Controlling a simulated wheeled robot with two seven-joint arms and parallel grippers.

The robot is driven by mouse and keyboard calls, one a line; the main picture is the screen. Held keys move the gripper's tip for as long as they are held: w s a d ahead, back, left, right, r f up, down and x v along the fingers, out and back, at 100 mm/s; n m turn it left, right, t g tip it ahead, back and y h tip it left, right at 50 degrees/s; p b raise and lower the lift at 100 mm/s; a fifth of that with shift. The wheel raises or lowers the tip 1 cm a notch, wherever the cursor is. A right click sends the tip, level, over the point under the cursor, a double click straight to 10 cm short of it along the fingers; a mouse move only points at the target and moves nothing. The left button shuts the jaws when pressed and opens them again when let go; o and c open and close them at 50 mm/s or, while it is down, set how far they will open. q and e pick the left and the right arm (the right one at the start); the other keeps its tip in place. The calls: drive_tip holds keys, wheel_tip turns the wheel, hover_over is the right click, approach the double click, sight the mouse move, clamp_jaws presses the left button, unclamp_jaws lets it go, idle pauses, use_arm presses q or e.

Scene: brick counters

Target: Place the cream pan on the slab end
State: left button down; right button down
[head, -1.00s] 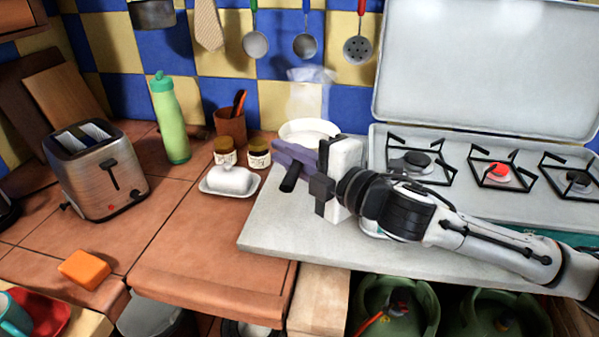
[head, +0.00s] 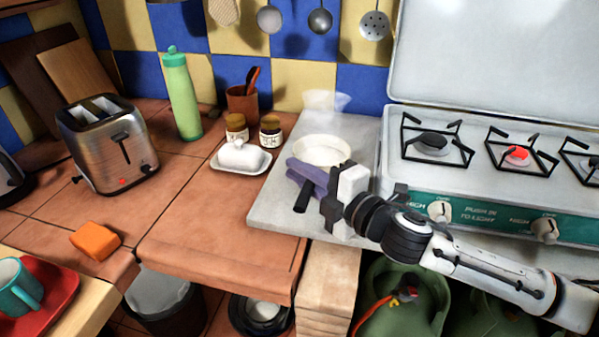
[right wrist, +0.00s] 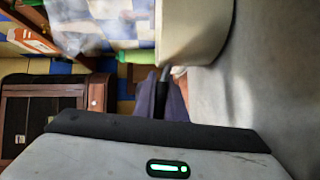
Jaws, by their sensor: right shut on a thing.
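The cream pan (head: 321,151) is a round, pale pan at the slab end (head: 277,214), the light grey worktop left of the hob. Its rim and inside show in the head view, and its side shows large in the right wrist view (right wrist: 190,30). My right gripper (head: 306,174) has purple fingers shut on the pan's dark handle (head: 302,197), whose end pokes out toward the front. The handle also shows between the fingers in the right wrist view (right wrist: 163,95). The pan looks level; I cannot tell whether its base touches the slab. My left gripper is not in view.
A gas hob (head: 465,180) with an upright lid stands right of the pan. A white butter dish (head: 240,157), two jars and a utensil pot (head: 242,104) stand to the left on the tiles. The slab's front left part is bare.

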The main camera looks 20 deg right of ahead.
drive_tip(key=c, duration=1.8)
unclamp_jaws()
drive_tip(key=shift+f, duration=0.1)
drive_tip(key=shift+r, duration=0.25)
drive_tip(key=v, duration=0.3)
drive_tip(key=b+v, duration=0.1)
drive_tip(key=v, duration=0.5)
drive_tip(key=shift+s+d+f+b, duration=0.15)
drive_tip(key=shift+s+f+b, duration=0.2)
drive_tip(key=shift+s+b, duration=0.05)
drive_tip(key=shift+r+v, duration=0.2)
drive_tip(key=shift+v, duration=0.85)
